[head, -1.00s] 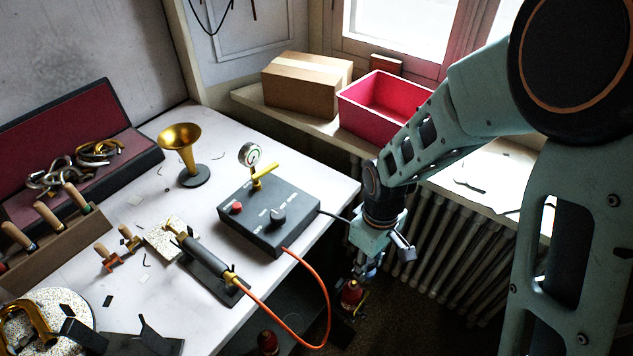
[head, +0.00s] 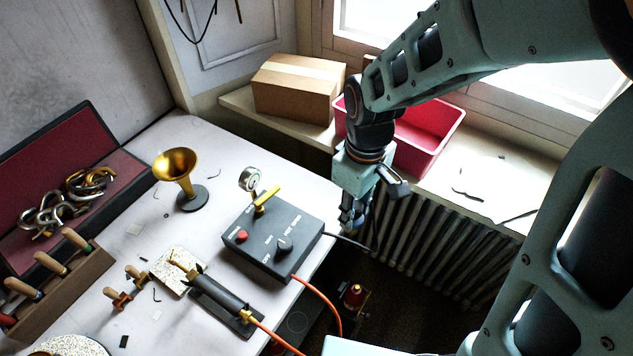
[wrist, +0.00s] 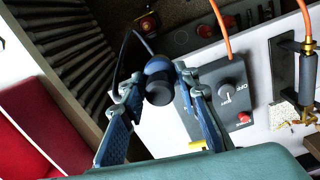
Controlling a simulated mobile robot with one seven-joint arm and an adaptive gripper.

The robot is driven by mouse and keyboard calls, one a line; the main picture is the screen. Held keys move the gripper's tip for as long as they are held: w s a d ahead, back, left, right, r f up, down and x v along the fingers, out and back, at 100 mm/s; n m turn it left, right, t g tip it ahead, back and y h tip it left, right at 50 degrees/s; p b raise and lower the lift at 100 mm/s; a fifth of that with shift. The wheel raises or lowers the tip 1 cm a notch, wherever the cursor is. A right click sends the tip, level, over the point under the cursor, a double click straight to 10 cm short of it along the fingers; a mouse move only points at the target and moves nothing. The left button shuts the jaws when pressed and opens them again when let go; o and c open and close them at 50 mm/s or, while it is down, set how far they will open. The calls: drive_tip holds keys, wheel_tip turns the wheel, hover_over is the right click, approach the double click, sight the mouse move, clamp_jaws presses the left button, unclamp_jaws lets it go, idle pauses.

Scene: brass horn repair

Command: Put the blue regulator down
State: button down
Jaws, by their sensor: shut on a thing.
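My gripper (head: 352,222) hangs just off the right edge of the white bench, in front of the radiator. In the wrist view its two blue fingers (wrist: 158,82) are shut on a small rounded dark-blue piece with a black cylindrical end, which I take to be the blue regulator (wrist: 157,67). The piece is off any surface in the picture. In the head view the fingers largely hide it. The dark control box (head: 272,235) with its knob and red button stands on the bench, left of my gripper.
An orange hose (head: 322,300) loops off the bench edge. A red-topped fitting (head: 353,293) stands below. A cardboard box (head: 297,90) and red bin (head: 435,137) occupy the sill; its right part is mostly clear.

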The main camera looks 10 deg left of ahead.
drive_tip(key=shift+w+a+r, duration=0.2)
drive_tip(key=shift+a+r, duration=0.05)
drive_tip(key=shift+r, duration=0.45)
drive_tip(key=shift+w+a+f, duration=0.15)
drive_tip(key=shift+w+a, duration=0.05)
drive_tip(key=shift+w, duration=0.05)
drive_tip(key=w+a+f+b, duration=0.1)
drive_tip(key=w+a+f, duration=0.1)
drive_tip(key=w+f, duration=0.1)
drive_tip(key=w+a+f+b, duration=0.2)
drive_tip(key=w+f, duration=0.1)
drive_tip(key=w, duration=0.1)
drive_tip(key=w+a+f+b, duration=0.2)
drive_tip(key=w+f, duration=0.1)
drive_tip(key=w, duration=0.1)
drive_tip(key=shift+w+a+f, duration=0.15)
drive_tip(key=shift+a+f, duration=0.05)
drive_tip(key=shift+a, duration=0.05)
drive_tip(key=shift+w+a+f+b, duration=0.1)
drive_tip(key=shift+w+f+b, duration=0.1)
drive_tip(key=shift+f+b, duration=1.25)
drive_tip(key=shift+f, duration=0.25)
